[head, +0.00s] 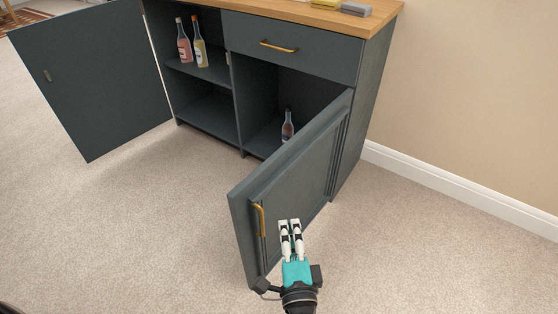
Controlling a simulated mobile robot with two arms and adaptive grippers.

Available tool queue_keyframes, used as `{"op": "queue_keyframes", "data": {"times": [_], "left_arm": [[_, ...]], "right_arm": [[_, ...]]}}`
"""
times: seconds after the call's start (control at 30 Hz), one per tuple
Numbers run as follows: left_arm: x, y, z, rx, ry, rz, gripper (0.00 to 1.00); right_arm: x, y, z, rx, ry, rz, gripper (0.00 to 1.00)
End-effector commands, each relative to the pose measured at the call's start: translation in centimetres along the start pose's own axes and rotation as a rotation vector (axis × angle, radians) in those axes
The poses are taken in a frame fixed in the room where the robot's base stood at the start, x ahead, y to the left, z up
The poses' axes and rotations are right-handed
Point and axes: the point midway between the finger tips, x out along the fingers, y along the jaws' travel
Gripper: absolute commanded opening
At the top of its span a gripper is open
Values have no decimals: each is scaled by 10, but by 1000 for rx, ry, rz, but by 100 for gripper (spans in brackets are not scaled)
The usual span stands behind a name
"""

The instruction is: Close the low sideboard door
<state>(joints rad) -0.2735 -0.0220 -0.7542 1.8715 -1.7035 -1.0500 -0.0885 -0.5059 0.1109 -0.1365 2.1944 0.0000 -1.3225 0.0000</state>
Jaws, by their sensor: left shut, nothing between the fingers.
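The low sideboard (295,60) is dark grey-blue with a wooden top, and both its doors stand open. The right door (300,185) is swung out toward me, with its panelled outer face to the right and a brass handle (260,220) near its free edge. The left door (95,75) is swung wide out to the left. My left gripper (289,222) is shut and empty. It shows in front of the right door's outer face, just right of the handle; I cannot tell whether it touches the door. My right gripper is not in view.
Two bottles (200,52) stand on the upper left shelf, and another bottle (287,127) stands in the right compartment. The drawer (290,46) above is shut. Yellow and grey items (355,9) lie on the top. Beige carpet is clear to the right, up to the white skirting board (450,188).

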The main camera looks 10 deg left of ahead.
Motion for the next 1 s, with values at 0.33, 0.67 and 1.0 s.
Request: {"op": "queue_keyframes", "data": {"times": [0.33,0.67,1.0], "left_arm": [[17,-2,6,45,-28,-9,0],[88,-3,8,44,-27,-9,0],[115,-4,35,44,-26,-6,0]], "right_arm": [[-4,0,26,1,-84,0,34],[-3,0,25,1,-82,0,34],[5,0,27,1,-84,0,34]]}}
